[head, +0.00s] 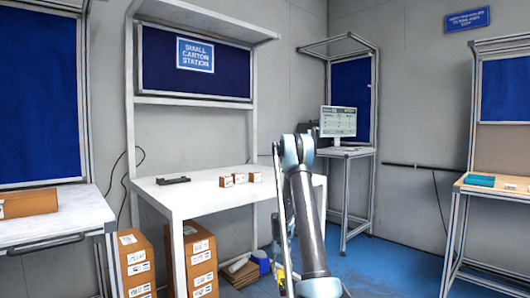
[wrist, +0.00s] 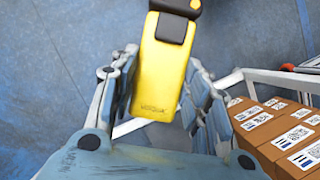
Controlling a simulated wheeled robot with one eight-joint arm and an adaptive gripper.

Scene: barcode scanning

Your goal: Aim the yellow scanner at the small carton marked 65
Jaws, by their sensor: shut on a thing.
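The yellow scanner (wrist: 162,68) is between the fingers of my gripper (wrist: 160,88) in the wrist view, and the gripper is shut on it. In the head view, a bit of the scanner's yellow (head: 279,273) shows low beside my arm, in front of the white table. Three small cartons stand in a group on that table: a left carton (head: 226,181), a middle carton (head: 240,178) and a right carton (head: 255,177). Their markings are too small to read, so I cannot tell which is 65. The scanner is apart from them, below the tabletop.
The white table (head: 190,200) also holds a dark flat holder (head: 173,181). Large labelled cartons (head: 198,262) are stacked under it; labelled cartons (wrist: 285,130) also show at the wrist view's lower right. A monitor (head: 338,121) stands on a corner desk. Blue floor is clear at right.

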